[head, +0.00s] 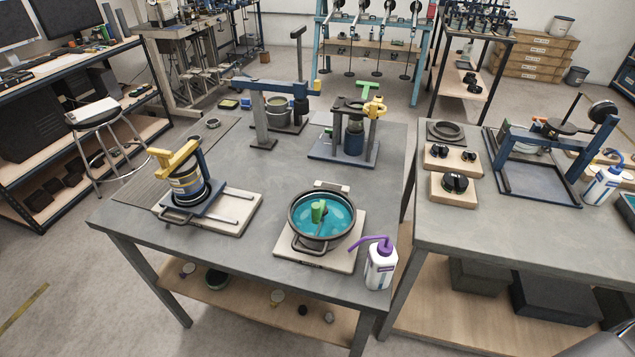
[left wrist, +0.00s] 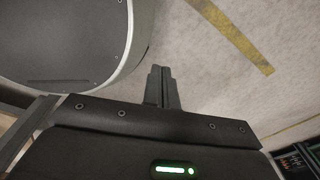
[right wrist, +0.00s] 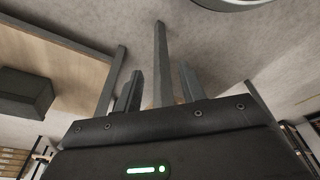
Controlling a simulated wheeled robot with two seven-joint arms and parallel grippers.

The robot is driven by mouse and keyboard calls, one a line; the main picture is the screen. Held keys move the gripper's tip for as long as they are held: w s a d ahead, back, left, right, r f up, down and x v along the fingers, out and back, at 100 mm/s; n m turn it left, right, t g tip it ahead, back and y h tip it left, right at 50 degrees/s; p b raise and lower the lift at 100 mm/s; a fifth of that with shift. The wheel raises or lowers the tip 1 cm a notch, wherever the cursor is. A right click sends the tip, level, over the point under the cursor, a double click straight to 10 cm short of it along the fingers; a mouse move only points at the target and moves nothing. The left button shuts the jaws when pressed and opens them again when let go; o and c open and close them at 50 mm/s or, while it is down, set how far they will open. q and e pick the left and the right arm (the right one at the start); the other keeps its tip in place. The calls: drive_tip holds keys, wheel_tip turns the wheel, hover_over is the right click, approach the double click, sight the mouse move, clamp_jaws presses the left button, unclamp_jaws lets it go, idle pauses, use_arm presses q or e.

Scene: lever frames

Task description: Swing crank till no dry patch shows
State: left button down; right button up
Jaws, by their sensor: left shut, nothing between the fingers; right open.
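A round dark pan (head: 295,224) with side handles stands on a pale board (head: 343,254) at the front right of the near table. Teal liquid or coating (head: 340,220) shows inside it. A green upright grip (head: 318,211), apparently the crank's handle, stands near the pan's middle. Whether a dry patch shows on the teal surface is too small to tell. Neither gripper shows in the head view. In the left wrist view my left gripper (left wrist: 162,72) is shut and empty over the floor. In the right wrist view my right gripper (right wrist: 160,78) is open and empty, fingers apart.
A purple-nozzled bottle (head: 381,265) stands right of the pan. A can with a yellow lever (head: 176,154) stands on the left. A blue-based press (head: 350,140) and a blue-armed stand (head: 262,128) are behind. The grey table (head: 265,250) is bare between the can and pan.

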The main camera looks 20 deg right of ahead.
drive_tip(key=w+a+r+t+p, duration=0.1)
drive_tip(key=w+r+p, duration=0.25)
drive_tip(key=r, duration=1.35)
drive_tip(key=w+a+r+t+p, duration=0.15)
drive_tip(key=r+p, duration=0.35)
drive_tip(key=r, duration=1.2)
drive_tip(key=w+a+r+n+t+y, duration=0.3)
drive_tip(key=w+a+r+t+y, duration=0.1)
drive_tip(key=w+a+r, duration=0.75)
drive_tip(key=w+a+r+n+y, duration=0.55)
drive_tip(key=a+r, duration=0.35)
drive_tip(key=a, duration=0.4)
drive_tip(key=n+g+h+p, duration=0.1)
drive_tip(key=n+g+h, duration=0.4)
drive_tip(key=g, duration=0.3)
approach(317, 205)
drive_tip(key=shift+g, duration=0.25)
drive_tip(key=p+x, duration=0.4)
drive_tip(key=x, duration=0.5)
drive_tip(key=shift+w+a+f, duration=0.15)
drive_tip(key=shift+w, duration=0.05)
use_arm(q)
wheel_tip(317, 205, up, 16)
drive_tip(key=d, duration=0.1)
drive_tip(key=shift+w, duration=0.4)
use_arm(e)
drive_tip(key=shift+a+f, duration=0.15)
drive_tip(key=shift+f, duration=0.4)
